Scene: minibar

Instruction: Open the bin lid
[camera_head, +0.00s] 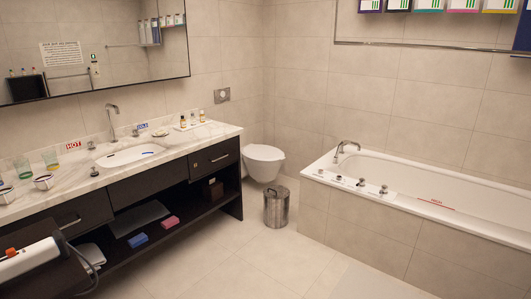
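The bin (277,210) is a small cylinder of brushed metal. It stands upright on the tiled floor, between the vanity and the bathtub and in front of the toilet. Its round, dark lid (276,191) lies flat on top and looks closed. A white and black part of my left arm shows at the lower left edge, far from the bin. Neither gripper is in view, and nothing of mine touches the bin.
The vanity (75,184) with a dark open shelf runs along the left wall. The bathtub (365,225) stands at the right. The toilet (264,160) is behind the bin. The tiled floor (235,265) in front of the bin is clear.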

